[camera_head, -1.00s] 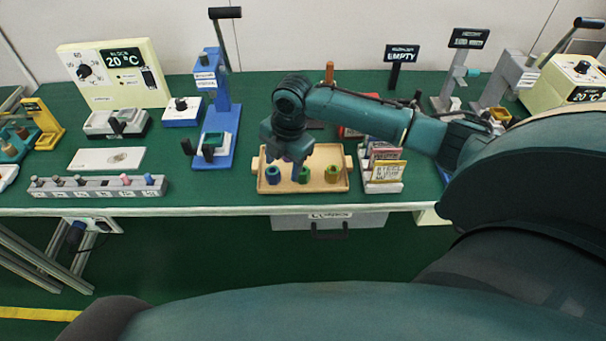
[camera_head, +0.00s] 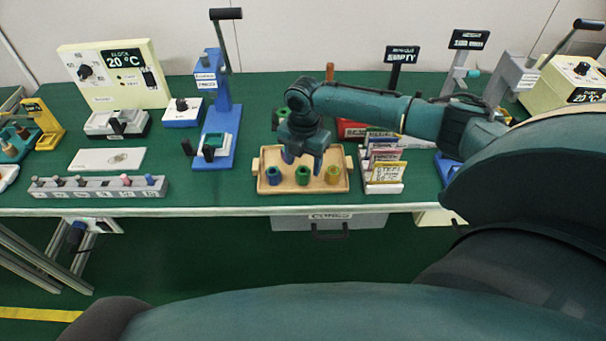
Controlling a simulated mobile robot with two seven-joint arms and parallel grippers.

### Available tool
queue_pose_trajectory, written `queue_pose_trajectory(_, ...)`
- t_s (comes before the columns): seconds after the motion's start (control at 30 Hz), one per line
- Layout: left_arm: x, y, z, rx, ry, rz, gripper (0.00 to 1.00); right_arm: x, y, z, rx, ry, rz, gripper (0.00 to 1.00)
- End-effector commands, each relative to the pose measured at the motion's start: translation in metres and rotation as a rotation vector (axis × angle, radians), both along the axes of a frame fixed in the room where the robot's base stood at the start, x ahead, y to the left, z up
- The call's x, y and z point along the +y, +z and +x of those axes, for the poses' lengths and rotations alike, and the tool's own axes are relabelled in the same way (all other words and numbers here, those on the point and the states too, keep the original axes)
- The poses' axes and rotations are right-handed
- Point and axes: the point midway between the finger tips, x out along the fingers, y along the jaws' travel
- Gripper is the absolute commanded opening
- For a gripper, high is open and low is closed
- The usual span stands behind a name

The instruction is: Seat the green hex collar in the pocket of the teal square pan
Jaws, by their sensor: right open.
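My right gripper (camera_head: 303,160) is open and empty, pointing down just above and behind the green collar. Its fingers look apart from the collar. A small teal square piece (camera_head: 217,139) on the base of the blue press may be the teal square pan; its pocket is too small to make out. My left gripper is out of view.
The blue press (camera_head: 222,95) stands left of the tray. A rack of cards (camera_head: 385,187) stands close to the tray's right. A grey block with several pegs (camera_head: 97,190) lies at the front left. A green part (camera_head: 281,114) shows behind my gripper. Green bench surface is free between press and tray.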

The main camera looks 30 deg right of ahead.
Motion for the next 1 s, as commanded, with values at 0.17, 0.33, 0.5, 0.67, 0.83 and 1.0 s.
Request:
queue_pose_trajectory(0.17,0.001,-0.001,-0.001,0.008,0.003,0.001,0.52,0.001,-0.028,-0.002,0.002,0.0,0.0,0.56)
queue_pose_trajectory(0.33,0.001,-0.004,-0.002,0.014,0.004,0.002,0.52,0.001,-0.038,-0.001,0.0,0.001,0.0,0.56)
queue_pose_trajectory(0.5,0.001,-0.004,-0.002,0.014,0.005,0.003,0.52,0.001,-0.038,-0.001,0.0,0.001,0.0,0.56)
queue_pose_trajectory(0.67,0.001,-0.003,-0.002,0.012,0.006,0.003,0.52,0.001,-0.038,-0.001,0.0,0.001,0.0,0.44)
queue_pose_trajectory(0.83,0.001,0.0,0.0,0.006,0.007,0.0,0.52,0.001,-0.037,-0.001,0.0,0.0,0.0,0.3)
queue_pose_trajectory(1.0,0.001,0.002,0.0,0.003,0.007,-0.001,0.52,0.001,-0.037,-0.001,0.0,0.0,0.0,0.16)
